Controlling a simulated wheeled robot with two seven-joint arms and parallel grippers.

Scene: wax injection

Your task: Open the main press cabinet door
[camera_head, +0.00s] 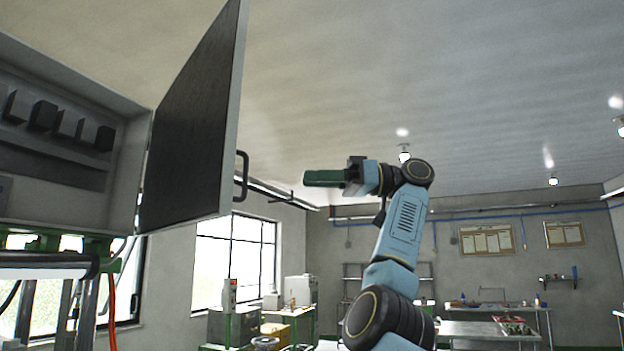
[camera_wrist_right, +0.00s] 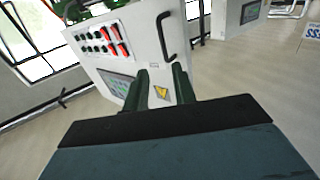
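The press cabinet door (camera_head: 192,125) stands swung wide open at the upper left of the head view, its dark inner face showing. The cabinet (camera_head: 126,180) is left of it, with its inside exposed. The black door handle (camera_head: 241,178) is on the door's outer side; it also shows in the wrist view (camera_wrist_right: 167,38). My right gripper (camera_head: 308,178) is right of the handle, apart from it, its green fingers pointing left. In the wrist view the two fingers (camera_wrist_right: 161,78) are apart with nothing between them. My left gripper is not in view.
The door's outer face carries a panel of red and green buttons (camera_wrist_right: 104,42) and a screen (camera_wrist_right: 117,85). Workbenches (camera_head: 490,330) and shelves stand far back. The space around my right arm looks free.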

